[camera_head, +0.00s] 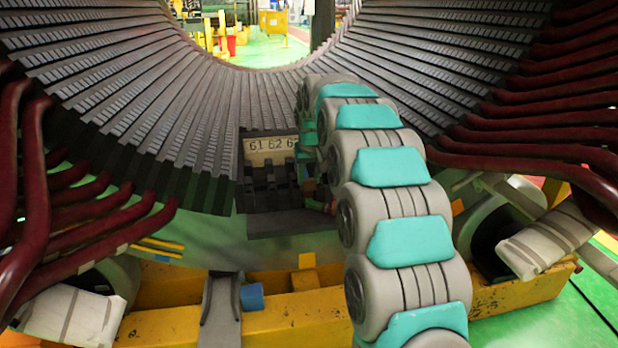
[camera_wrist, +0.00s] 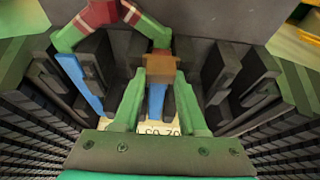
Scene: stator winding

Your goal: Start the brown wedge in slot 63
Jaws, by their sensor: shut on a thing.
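In the wrist view the brown wedge (camera_wrist: 159,67) is a small brown block between the tips of the two green fingers of my gripper (camera_wrist: 160,76). The gripper is shut on it. The wedge is over the dark slotted block, near a blue strip (camera_wrist: 157,102) that runs between the fingers. I cannot tell whether the wedge's end is inside a slot. In the head view the number plate (camera_head: 268,145) reads 61, 62 and a cut-off 6. My arm hides slot 63's label, and the wedge cannot be made out there.
A second blue strip (camera_wrist: 80,84) lies in a slot to the left. Green and dark red bent bars (camera_wrist: 95,18) stand close by at the upper left. The stator's dark toothed ring (camera_head: 130,85) curves around, with dark red coil ends (camera_head: 540,135) on both sides. A yellow frame (camera_head: 290,312) is below.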

